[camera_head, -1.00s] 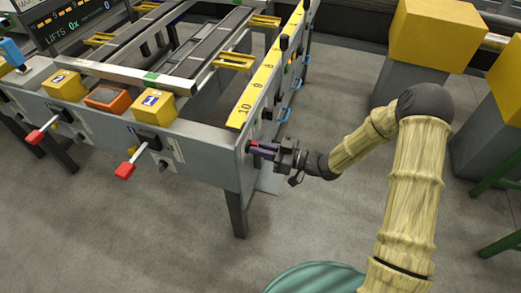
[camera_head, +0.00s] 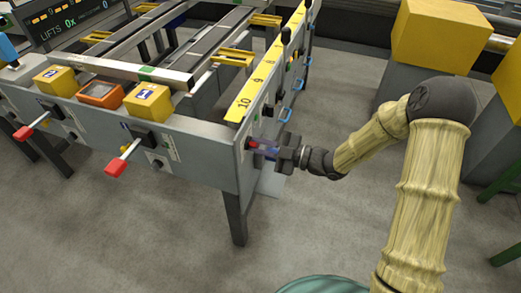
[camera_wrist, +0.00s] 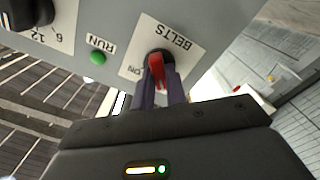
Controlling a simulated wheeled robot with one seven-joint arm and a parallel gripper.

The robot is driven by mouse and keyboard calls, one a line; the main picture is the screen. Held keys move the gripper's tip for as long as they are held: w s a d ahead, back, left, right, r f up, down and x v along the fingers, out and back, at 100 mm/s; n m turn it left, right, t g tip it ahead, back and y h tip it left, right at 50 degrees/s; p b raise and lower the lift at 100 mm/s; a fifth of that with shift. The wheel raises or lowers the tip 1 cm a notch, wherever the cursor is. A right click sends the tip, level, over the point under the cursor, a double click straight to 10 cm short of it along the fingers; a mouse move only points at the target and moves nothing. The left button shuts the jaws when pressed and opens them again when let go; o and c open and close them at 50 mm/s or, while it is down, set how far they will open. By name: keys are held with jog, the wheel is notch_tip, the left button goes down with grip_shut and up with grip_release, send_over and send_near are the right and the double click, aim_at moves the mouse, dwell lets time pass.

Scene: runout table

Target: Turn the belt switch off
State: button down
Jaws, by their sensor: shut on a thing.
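The belt switch (camera_wrist: 157,68) is a red handle on a dark round base, on a white plate lettered BELTS, upside down in the wrist view. An ON label (camera_wrist: 131,71) is on the plate left of the handle. My gripper (camera_wrist: 158,84) is shut on the handle, one purple finger on each side. In the head view the gripper (camera_head: 262,148) reaches from the right to the end panel of the runout table (camera_head: 205,143). The switch shows there only as a bit of red, partly hidden by the fingers.
A green button (camera_wrist: 97,57) marked RUN and a black knob (camera_wrist: 30,12) sit on the same panel. Two red-tipped levers (camera_head: 115,167) (camera_head: 22,132) stick out of the table's front. Yellow boxes (camera_head: 438,35) on grey stands are at right. The floor between is clear.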

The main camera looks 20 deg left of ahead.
jog(key=shift+f+n, duration=0.1)
jog(key=shift+n, duration=0.3)
jog(key=c, duration=1.4)
grip_release()
jog(key=shift+c, duration=0.2)
jog(key=shift+d, duration=0.1)
jog(key=s+d+p, duration=0.1)
jog(key=d+p, duration=0.1)
jog(key=d, duration=1.5)
jog(key=shift+s+d, duration=0.15)
jog(key=shift+s, duration=0.05)
jog(key=shift+w, duration=0.1)
